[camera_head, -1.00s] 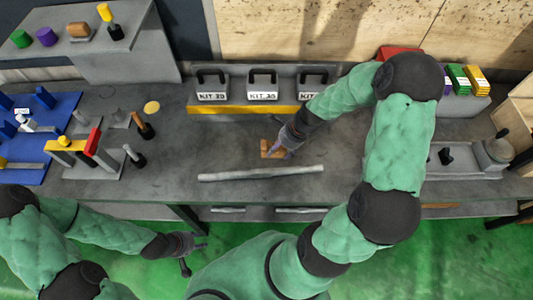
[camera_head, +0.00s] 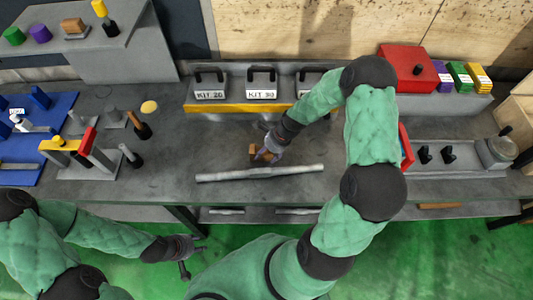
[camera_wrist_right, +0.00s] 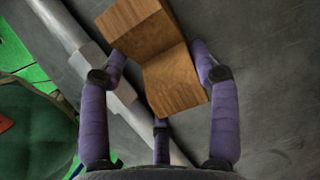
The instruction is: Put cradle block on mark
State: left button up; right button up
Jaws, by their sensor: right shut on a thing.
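The cradle block (camera_head: 258,156) is a brown wooden piece with a V-shaped notch. It is at the middle of the grey bench (camera_head: 110,186), behind the long grey shaft. My right gripper (camera_head: 264,152) is shut on it. In the right wrist view, the cradle block (camera_wrist_right: 165,62) sits between the purple fingers of my right gripper (camera_wrist_right: 158,75). I cannot tell whether it touches the bench. A flat yellow round spot (camera_head: 149,107) lies on the bench to the left, clear of objects. My left gripper (camera_head: 186,257) hangs in front of the bench, empty; its finger opening is unclear.
The stepped grey shaft (camera_head: 262,173) lies close in front of the block. Labelled kit weights (camera_head: 210,87) stand behind on a yellow-fronted ledge. A dark-handled tool (camera_head: 140,125) and a red-and-yellow frame (camera_head: 88,142) stand left. Bench between the block and these is clear.

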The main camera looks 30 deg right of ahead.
jog(key=o, duration=1.2)
jog(key=shift+f, duration=0.1)
